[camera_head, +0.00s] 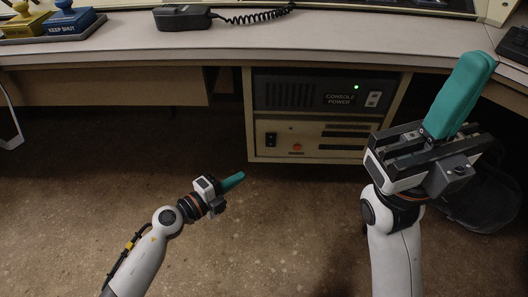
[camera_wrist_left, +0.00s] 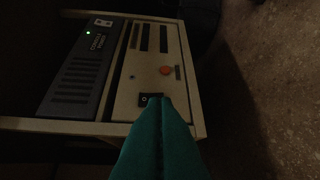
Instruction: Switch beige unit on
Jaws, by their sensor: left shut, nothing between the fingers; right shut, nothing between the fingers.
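The beige unit (camera_head: 318,130) sits under the desk, below a dark panel. It has a black rocker switch (camera_head: 271,139) at its left and a round orange-red button or lamp (camera_head: 297,148); I cannot tell whether that is lit. My left gripper (camera_head: 239,176) is shut and empty, below and left of the switch in the head view. In the left wrist view its teal fingertips (camera_wrist_left: 162,103) overlap the lower edge of the switch (camera_wrist_left: 147,98); contact cannot be told. My right gripper (camera_head: 482,62) is shut and empty, raised at the right by the desk edge.
The dark panel (camera_head: 320,92) marked "CONSOLE POWER" has a lit green lamp (camera_head: 356,87) and its own switch (camera_head: 373,99). The desk edge (camera_head: 250,50) overhangs the units. A corded handset (camera_head: 183,17) lies on top. The floor in front of the units is open; a dark object stands at right.

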